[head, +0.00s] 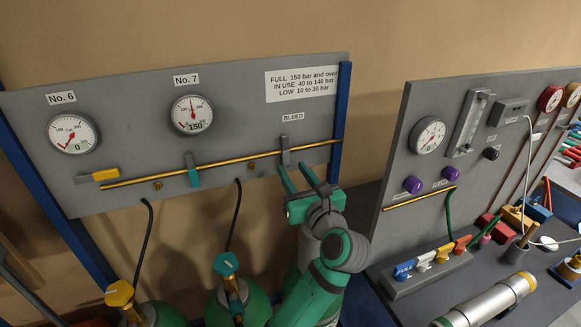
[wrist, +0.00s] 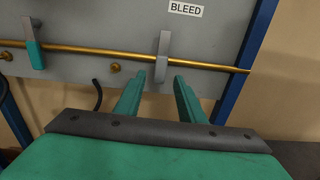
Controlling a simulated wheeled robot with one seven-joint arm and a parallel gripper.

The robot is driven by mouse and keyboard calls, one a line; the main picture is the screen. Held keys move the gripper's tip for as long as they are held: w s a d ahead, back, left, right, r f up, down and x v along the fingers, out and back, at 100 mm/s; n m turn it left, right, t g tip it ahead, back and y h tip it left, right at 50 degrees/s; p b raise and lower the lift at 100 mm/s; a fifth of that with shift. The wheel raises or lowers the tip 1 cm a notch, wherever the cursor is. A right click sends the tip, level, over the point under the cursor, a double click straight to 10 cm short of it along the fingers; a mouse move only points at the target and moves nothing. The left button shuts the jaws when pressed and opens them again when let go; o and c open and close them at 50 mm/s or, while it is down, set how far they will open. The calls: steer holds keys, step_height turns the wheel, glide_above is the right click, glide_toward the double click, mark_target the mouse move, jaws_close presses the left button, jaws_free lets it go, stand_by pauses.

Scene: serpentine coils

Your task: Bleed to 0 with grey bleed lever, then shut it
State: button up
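The grey bleed lever (head: 286,152) is upright across the brass pipe, under the BLEED label (head: 292,117). It also shows in the wrist view (wrist: 162,56), just beyond my fingertips. My gripper (head: 304,176) is open and empty, a little below and to the right of the lever in the head view. The No. 7 gauge (head: 192,114) reads about 150, and the No. 6 gauge (head: 73,133) reads 0.
A teal lever (head: 192,170) stands upright on the pipe (head: 230,160); a yellow-ended lever (head: 97,176) lies sideways at the left. Green cylinders (head: 237,300) with hoses stand below. A second panel (head: 400,190) with gauge, knobs and tools is at the right.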

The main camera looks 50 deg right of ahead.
steer(key=v, duration=0.7)
stand_by(0.6)
